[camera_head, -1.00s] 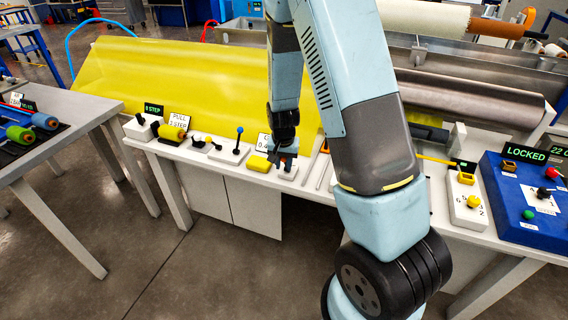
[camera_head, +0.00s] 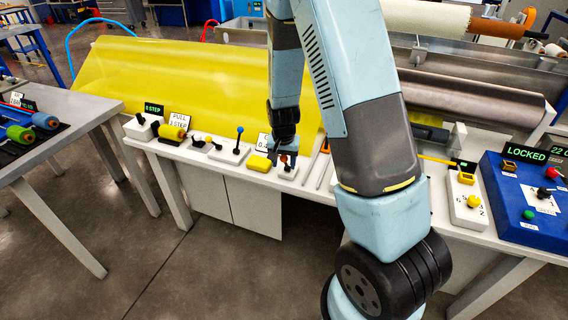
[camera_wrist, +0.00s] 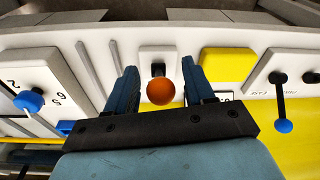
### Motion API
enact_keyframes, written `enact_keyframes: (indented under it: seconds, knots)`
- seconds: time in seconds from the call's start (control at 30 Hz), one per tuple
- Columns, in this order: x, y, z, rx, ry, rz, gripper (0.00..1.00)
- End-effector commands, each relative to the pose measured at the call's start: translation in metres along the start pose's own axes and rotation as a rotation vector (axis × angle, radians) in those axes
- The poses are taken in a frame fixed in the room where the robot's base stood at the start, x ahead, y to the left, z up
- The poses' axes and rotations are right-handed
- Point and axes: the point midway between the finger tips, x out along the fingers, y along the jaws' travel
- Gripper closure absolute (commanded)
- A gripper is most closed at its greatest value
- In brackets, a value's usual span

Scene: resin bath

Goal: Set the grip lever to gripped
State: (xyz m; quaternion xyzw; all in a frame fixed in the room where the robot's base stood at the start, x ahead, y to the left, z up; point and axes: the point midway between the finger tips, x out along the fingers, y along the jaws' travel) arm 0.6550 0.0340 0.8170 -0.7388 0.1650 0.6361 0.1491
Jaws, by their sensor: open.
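In the wrist view a lever with an orange ball knob (camera_wrist: 161,91) stands on a small white base (camera_wrist: 158,58). No label for it can be read. My gripper (camera_wrist: 161,84) is open, with one blue finger on each side of the ball. Gaps show between the ball and both fingers, so it is not clamped. In the head view my gripper (camera_head: 284,160) is low over the same white base (camera_head: 288,173) near the bench's front edge. The fingers partly hide the knob there.
A yellow block (camera_head: 260,163) and a blue-knobbed lever (camera_head: 239,140) stand left of my gripper in the head view. A dial with a blue knob (camera_wrist: 29,101) is left in the wrist view. A blue box (camera_head: 530,190) with a LOCKED display stands right.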

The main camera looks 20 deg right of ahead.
Motion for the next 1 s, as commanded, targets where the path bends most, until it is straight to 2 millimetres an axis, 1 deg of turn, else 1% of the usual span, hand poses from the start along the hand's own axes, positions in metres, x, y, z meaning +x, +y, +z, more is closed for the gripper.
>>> enact_keyframes:
  seconds: [0.5, 0.7, 0.8, 1.0]
  knots:
    - [-0.079, -0.001, 0.000, -0.003, 0.003, -0.003, 0.47]
    - [-0.107, -0.001, 0.000, -0.003, 0.001, -0.003, 0.47]
    - [-0.117, -0.001, 0.000, -0.002, 0.001, -0.002, 0.47]
    - [-0.127, -0.001, 0.000, -0.002, 0.000, -0.001, 0.47]
